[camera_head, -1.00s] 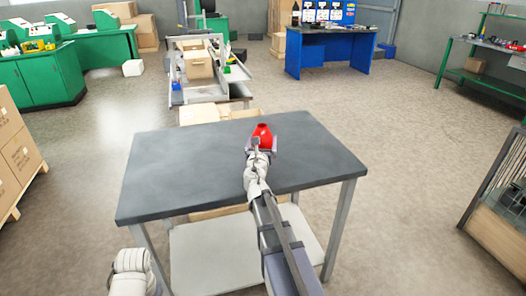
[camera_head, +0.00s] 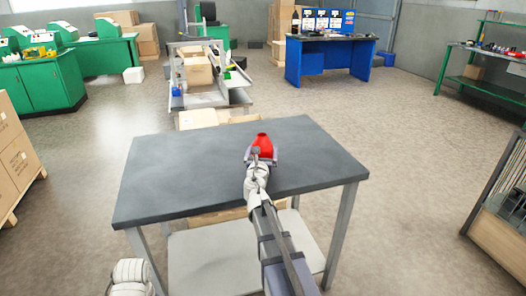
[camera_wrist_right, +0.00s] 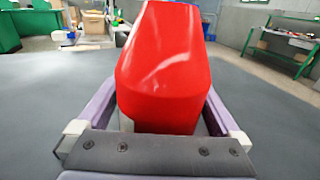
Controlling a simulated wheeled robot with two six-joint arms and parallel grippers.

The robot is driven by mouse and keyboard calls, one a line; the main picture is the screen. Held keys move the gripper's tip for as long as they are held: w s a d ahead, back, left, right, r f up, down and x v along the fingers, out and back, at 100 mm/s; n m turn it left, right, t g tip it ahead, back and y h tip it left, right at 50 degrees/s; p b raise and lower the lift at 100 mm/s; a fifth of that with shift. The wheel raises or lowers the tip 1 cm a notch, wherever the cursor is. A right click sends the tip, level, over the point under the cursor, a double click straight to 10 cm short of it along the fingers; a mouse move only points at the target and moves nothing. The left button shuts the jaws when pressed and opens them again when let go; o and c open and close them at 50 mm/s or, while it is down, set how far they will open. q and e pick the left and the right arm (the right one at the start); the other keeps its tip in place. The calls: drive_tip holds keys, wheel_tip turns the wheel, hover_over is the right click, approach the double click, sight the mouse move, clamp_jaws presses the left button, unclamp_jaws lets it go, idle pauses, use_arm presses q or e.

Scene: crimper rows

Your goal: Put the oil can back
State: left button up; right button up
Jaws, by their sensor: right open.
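The red oil can (camera_head: 264,145) is at the dark grey table (camera_head: 190,180), right of its middle. My right gripper (camera_head: 262,155) is open around the can. In the right wrist view the can (camera_wrist_right: 165,75) rises between the two spread fingers (camera_wrist_right: 165,110), one on each side. A gap shows at the left finger; the right finger is close to the can. The gripper's palm hides the can's base, so I cannot tell whether it rests on the tabletop. My left gripper is not in view.
The tabletop is clear left and right of the can. Behind it stand a grey bench with a cardboard box (camera_head: 198,71) and a blue workbench (camera_head: 331,62). Stacked cartons (camera_head: 14,150) are at the left, and a wire-sided crate (camera_head: 500,215) is at the right.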

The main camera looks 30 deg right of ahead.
drive_tip(key=v, duration=1.2)
drive_tip(key=shift+r, duration=0.1)
